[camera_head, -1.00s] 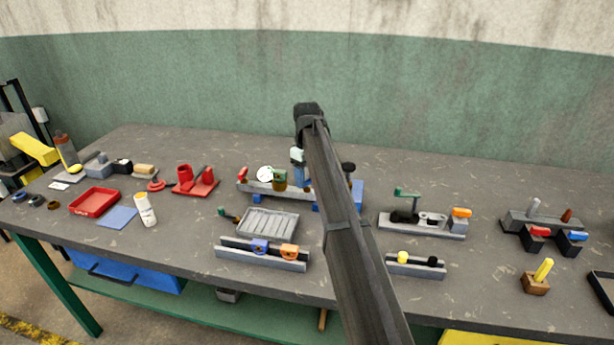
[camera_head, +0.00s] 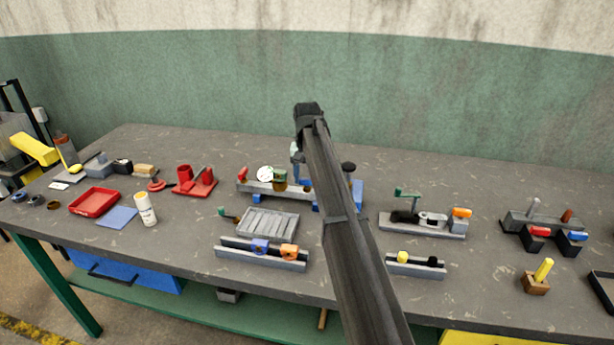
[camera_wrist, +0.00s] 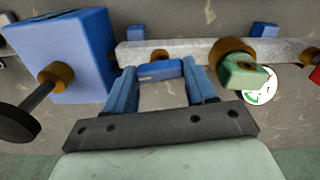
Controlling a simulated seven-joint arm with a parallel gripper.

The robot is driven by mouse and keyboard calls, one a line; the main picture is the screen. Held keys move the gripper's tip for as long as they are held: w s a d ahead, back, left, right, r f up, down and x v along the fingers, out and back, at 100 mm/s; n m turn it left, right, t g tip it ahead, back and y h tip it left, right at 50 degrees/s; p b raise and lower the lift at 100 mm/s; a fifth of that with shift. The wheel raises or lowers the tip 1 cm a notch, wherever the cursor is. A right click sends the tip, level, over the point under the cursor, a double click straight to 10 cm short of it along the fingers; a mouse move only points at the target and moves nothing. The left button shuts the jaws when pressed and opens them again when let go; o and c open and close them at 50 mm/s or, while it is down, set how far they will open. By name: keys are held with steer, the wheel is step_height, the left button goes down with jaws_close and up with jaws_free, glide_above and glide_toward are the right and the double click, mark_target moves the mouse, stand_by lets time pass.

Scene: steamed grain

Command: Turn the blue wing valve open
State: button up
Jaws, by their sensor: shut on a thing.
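The blue wing valve (camera_wrist: 158,69) shows in the wrist view, on the pale pipe (camera_wrist: 190,50) of the fixture. My gripper (camera_wrist: 160,73) has its two blue fingers on either side of the wing, shut on it. The wing lies roughly along the pipe in this view. In the head view my arm hides the wing and the fingertips; the pipe fixture (camera_head: 262,189) shows to the left of the arm.
In the wrist view, a large blue block (camera_wrist: 65,55) with a black knob (camera_wrist: 18,123) stands left of my fingers. A green handle (camera_wrist: 245,72) on a brass collar and a white gauge (camera_wrist: 259,86) are close on the right. A grey ribbed tray (camera_head: 268,223) lies in front of the fixture.

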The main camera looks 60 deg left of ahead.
mark_target(307, 179)
steer(key=shift+m, duration=0.7)
steer(key=o, duration=1)
steer(key=shift+o, duration=0.2)
step_height(307, 179, up, 14)
steer(key=shift+f, duration=0.1)
stand_by(0.5)
